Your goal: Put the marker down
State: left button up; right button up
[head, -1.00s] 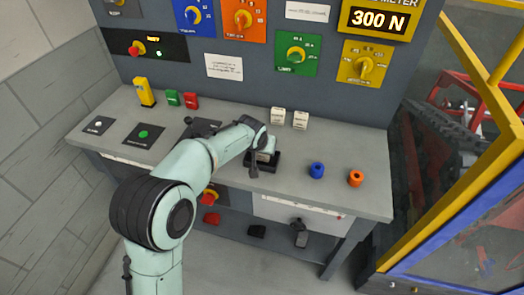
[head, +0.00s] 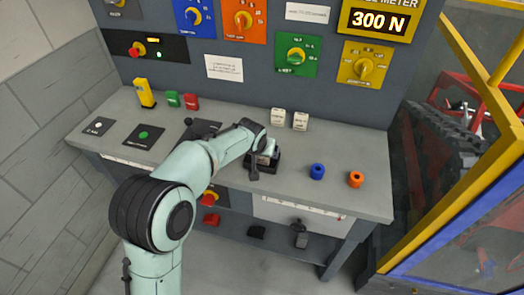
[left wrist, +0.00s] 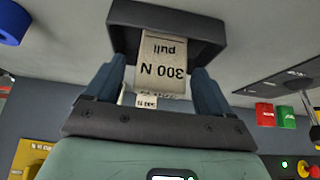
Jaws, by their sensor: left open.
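The marker is a beige block printed "300 N pull" (left wrist: 162,55). In the left wrist view it stands in a dark holder (left wrist: 205,27), upside down in the picture. My left gripper (left wrist: 163,82) is open, with one dark blue finger on each side of the marker and visible gaps between. In the head view the left gripper (head: 262,158) is low over the bench at the black holder (head: 273,167), and it hides most of the marker. My right gripper is in neither view.
A blue ring (head: 317,171) and an orange ring (head: 355,179) stand on the bench (head: 225,197) to the right. Two beige blocks (head: 289,119) stand behind the gripper. A yellow block (head: 145,92), a green block and a red block stand at the back left. The panel rises behind.

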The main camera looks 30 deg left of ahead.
pick_arm(q)
jog(key=v, duration=1.1)
jog(key=shift+s+r+p, duration=0.2)
jog(key=shift+r+p, duration=0.05)
jog(key=shift+p, duration=0.1)
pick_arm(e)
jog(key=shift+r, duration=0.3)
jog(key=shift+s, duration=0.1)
